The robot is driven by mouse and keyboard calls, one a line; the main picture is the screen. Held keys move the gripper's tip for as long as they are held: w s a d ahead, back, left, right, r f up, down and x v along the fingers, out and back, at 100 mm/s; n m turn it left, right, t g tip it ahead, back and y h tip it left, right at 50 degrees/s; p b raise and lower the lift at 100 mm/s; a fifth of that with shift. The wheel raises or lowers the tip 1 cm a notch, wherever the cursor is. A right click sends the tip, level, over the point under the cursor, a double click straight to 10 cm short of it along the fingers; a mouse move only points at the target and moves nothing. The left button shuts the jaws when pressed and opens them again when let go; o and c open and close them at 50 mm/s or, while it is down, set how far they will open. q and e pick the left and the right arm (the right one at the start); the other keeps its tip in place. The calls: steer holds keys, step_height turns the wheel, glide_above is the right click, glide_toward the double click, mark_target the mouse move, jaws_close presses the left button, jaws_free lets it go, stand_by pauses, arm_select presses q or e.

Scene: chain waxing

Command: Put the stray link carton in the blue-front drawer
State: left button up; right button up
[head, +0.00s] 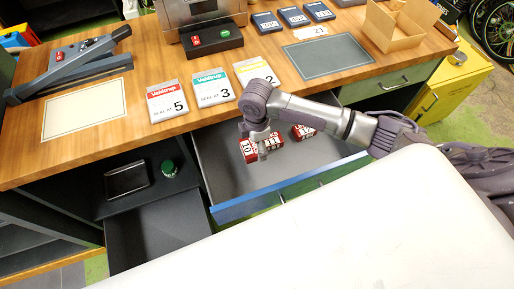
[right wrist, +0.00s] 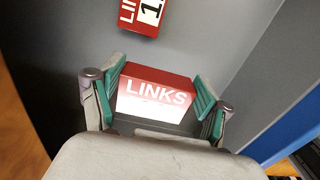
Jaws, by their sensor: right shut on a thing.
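The blue-front drawer (head: 290,186) is pulled open below the table in the head view. My right gripper (head: 262,150) reaches down into it from above. In the right wrist view its green-padded fingers (right wrist: 157,98) are shut on a red-and-white link carton (right wrist: 155,96) marked LINKS. A second red-and-white carton (right wrist: 140,14) lies on the grey drawer floor beyond it. In the head view, red cartons (head: 247,151) show beside the fingers, and another carton (head: 303,132) lies farther right in the drawer. The fingers partly hide the cartons there. My left gripper is not in view.
Bare floor shows in the drawer's front part.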

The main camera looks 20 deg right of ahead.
steer(key=shift+f, duration=2.85)
steer(key=shift+f, duration=0.15)
steer(key=o, duration=1)
step_height(320, 180, up, 12)
steer(key=shift+r+p, duration=0.2)
steer(key=shift+p, duration=0.15)
